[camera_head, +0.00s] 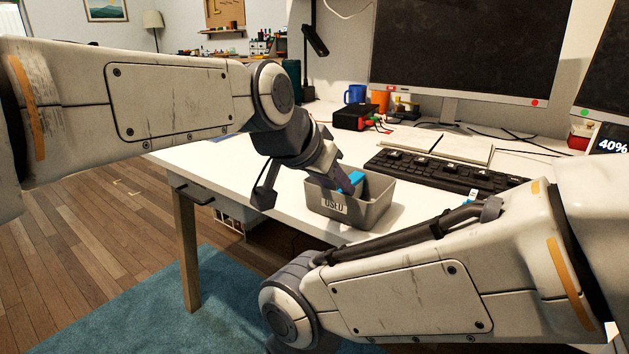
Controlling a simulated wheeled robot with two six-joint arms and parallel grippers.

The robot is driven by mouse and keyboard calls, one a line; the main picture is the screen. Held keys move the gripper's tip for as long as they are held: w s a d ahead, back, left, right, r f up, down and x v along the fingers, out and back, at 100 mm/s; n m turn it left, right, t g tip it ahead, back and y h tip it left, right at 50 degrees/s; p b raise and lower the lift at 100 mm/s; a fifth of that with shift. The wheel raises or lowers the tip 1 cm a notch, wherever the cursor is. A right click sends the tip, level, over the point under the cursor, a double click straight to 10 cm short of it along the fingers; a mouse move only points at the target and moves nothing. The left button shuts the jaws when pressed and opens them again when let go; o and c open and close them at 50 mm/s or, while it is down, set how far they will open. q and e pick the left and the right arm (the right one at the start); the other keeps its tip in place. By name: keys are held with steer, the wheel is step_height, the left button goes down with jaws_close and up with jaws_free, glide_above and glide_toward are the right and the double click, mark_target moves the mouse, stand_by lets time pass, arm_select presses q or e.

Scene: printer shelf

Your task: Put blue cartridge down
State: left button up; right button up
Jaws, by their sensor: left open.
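The blue cartridge (357,179) shows partly inside a grey bin (362,218) labelled "USED" on the white desk. The bin's wall and my gripper hide the rest of it. My left gripper (345,185) points down into the bin, its fingers close beside the cartridge. It is open; whether a finger touches the cartridge cannot be told. My right arm crosses the lower right, and its gripper is out of the picture.
A black keyboard (447,173) lies right of and behind the bin. An open notebook (436,145), a black box (356,117) with cables, a blue mug (355,94) and an orange cup (380,99) stand farther back. The desk's left part is mostly clear.

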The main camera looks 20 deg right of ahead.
arm_select(q)
steer(key=p+v, duration=0.3)
steer(key=v, duration=0.9)
steer(key=shift+r+p, duration=0.2)
steer(key=shift+p, duration=0.15)
